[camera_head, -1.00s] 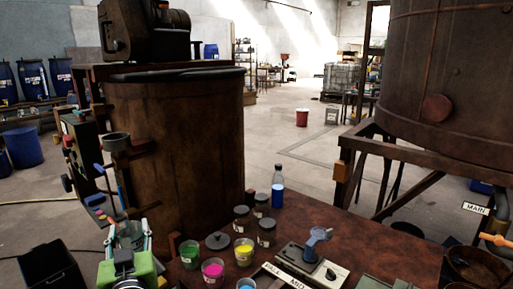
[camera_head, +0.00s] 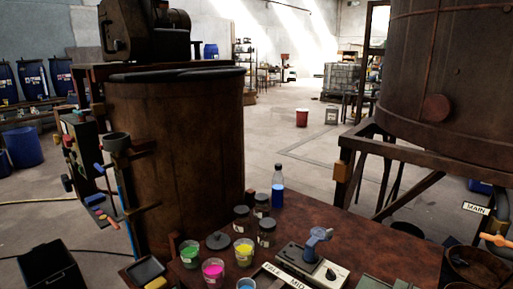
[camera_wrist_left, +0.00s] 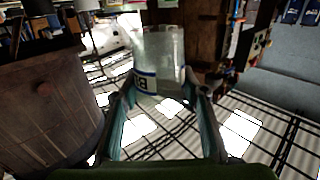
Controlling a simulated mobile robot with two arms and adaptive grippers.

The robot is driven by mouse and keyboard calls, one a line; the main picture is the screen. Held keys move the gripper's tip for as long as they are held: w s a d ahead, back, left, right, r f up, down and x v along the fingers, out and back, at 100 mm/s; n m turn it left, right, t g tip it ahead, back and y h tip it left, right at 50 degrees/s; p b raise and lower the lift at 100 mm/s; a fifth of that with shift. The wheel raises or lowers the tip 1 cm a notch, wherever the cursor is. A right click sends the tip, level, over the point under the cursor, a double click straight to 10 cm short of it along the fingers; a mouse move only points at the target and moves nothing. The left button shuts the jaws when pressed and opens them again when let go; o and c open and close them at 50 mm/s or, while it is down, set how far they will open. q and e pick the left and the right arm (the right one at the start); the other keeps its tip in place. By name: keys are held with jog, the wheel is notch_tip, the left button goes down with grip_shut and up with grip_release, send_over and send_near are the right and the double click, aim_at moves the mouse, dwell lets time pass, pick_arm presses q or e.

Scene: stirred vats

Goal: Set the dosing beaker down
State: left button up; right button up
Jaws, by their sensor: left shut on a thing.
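The dosing beaker (camera_wrist_left: 160,52) is a clear, cloudy cup with a blue-edged white label, seen in the left wrist view. My left gripper (camera_wrist_left: 164,92) is shut on it, a finger on either side. The beaker looks empty, though its inside is hard to make out. Neither this beaker nor my left gripper shows in the head view now. My right gripper is in neither view.
The brown bench (camera_head: 365,235) holds cups of green (camera_head: 189,254), pink (camera_head: 213,271) and yellow (camera_head: 244,252), several lidded jars, a blue bottle (camera_head: 278,186) and a grey device (camera_head: 312,262). A small dark tray (camera_head: 145,271) lies at its left end. A large vat (camera_head: 180,160) stands behind.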

pick_arm(q)
jog(key=s, duration=0.2)
jog(key=s+f, duration=0.1)
jog(key=s, duration=0.2)
jog(key=shift+s+a+f, duration=0.15)
jog(key=shift+s+f, duration=0.2)
